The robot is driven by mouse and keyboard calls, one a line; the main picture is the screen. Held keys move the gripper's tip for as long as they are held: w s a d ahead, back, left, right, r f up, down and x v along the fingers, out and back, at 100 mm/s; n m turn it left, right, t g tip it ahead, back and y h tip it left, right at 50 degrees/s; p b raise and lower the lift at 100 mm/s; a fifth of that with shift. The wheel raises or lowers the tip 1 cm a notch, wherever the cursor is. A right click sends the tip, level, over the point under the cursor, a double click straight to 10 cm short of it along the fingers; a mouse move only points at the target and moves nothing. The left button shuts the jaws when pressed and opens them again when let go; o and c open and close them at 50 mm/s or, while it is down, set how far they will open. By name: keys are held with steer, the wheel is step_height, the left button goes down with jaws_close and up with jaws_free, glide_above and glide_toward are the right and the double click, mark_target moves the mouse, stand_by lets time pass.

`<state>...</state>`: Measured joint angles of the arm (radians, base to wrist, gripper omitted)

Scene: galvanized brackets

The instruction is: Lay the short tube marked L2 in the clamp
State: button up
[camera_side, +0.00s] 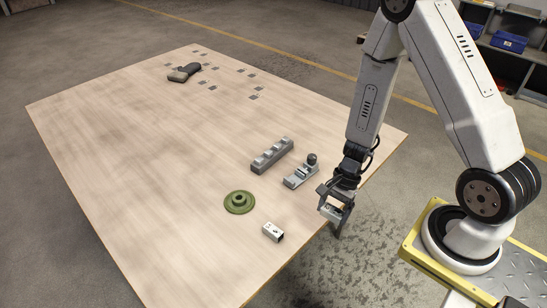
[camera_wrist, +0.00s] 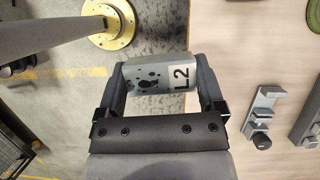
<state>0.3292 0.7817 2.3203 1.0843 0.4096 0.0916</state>
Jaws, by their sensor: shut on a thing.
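The short grey tube marked L2 (camera_wrist: 150,78) lies crosswise between the two fingers of my gripper (camera_wrist: 162,85); its L2 label faces the wrist camera, beside dark blotches. In the side view my gripper (camera_side: 337,208) is low at the table's right edge, shut on the tube, which is mostly hidden there by the fingers. The clamp (camera_side: 299,177), a grey base with a dark round knob, stands on the table just left of my gripper. In the wrist view the clamp (camera_wrist: 263,107) is to the right of the tube, apart from it.
A grey notched block (camera_side: 272,155) stands beside the clamp. A green flanged disc (camera_side: 240,202) and a small whitish marked block (camera_side: 273,231) lie nearer the front. A dark tool (camera_side: 184,73) and several small grey squares lie far back. The table's left half is clear.

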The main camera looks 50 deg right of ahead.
steer(key=shift+w, duration=0.15)
steer(key=w+d+f, duration=0.1)
steer(key=w+d, duration=0.1)
steer(key=w, duration=0.4)
steer(key=w+d+f, duration=0.2)
steer(key=w+d, duration=0.1)
steer(key=w, duration=0.4)
steer(key=m, duration=0.1)
glide_above(295, 180)
steer(key=shift+w+f+t, duration=0.1)
steer(key=shift+f+t, duration=0.2)
steer(key=shift+f, duration=0.8)
steer(key=shift+f, duration=0.25)
steer(key=shift+f, duration=3.05)
steer(key=shift+f, duration=0.1)
